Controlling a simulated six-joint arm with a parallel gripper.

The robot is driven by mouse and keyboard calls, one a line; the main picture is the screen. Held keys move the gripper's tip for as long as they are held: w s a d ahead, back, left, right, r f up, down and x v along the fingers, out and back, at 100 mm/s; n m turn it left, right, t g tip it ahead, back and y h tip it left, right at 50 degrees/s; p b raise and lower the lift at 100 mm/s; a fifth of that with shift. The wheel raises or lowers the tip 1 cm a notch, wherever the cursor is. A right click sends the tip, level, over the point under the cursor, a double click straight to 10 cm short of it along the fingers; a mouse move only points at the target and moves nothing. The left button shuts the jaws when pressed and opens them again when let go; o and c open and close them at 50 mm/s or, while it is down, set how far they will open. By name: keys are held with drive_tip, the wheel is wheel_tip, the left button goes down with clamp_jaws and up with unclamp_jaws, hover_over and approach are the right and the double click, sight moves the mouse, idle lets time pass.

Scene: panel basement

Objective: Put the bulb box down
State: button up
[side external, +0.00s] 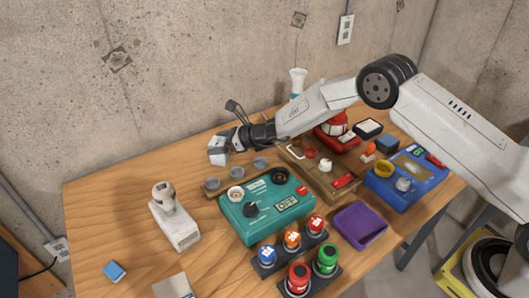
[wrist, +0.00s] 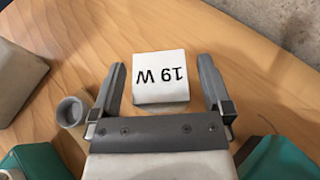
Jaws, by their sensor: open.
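In the side view the bulb box (side external: 217,152) is near the table's back edge, just left of my gripper (side external: 231,138). In the wrist view my gripper (wrist: 163,72) is open, with one finger on each side of the box and a visible gap to both sides. The box's underside is hidden.
Small grey cups (side external: 228,174) stand close by in a row. A teal panel box (side external: 265,212) is in front, and a white device (side external: 174,222) stands to the left. A wooden tray (side external: 322,172) lies right. The left part of the table (side external: 110,220) is mostly clear.

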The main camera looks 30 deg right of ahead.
drive_tip(key=shift+v, duration=5.85)
drive_tip(key=shift+s+a+r+n+g, duration=0.1)
drive_tip(key=shift+s+n+g, duration=0.3)
drive_tip(key=shift+s+n, duration=0.15)
drive_tip(key=s+n+g, duration=0.1)
drive_tip(key=s+n, duration=0.1)
drive_tip(key=s+n+g, duration=0.1)
drive_tip(key=s+n, duration=0.1)
drive_tip(key=s, duration=0.1)
drive_tip(key=s+r+n+g+h, duration=0.1)
drive_tip(key=s+n, duration=0.1)
drive_tip(key=s, duration=0.1)
drive_tip(key=shift+s+d+g, duration=0.2)
drive_tip(key=shift+g, duration=0.2)
drive_tip(key=s+d+n+h, duration=0.1)
drive_tip(key=s+n, duration=0.1)
drive_tip(key=s+d+n+g, duration=0.1)
drive_tip(key=s+n, duration=0.1)
drive_tip(key=s, duration=0.1)
drive_tip(key=s+n+g+h, duration=0.1)
drive_tip(key=s+n, duration=0.1)
drive_tip(key=shift+s+d+r+h, duration=0.2)
drive_tip(key=shift+s+d+h, duration=0.1)
drive_tip(key=shift+d, duration=0.1)
drive_tip(key=s+d+r+n+h, duration=0.2)
drive_tip(key=s+d+n+h, duration=0.4)
drive_tip(key=s+d+n, duration=0.3)
drive_tip(key=shift+s+n, duration=2.2)
drive_tip(key=shift+n, duration=0.25)
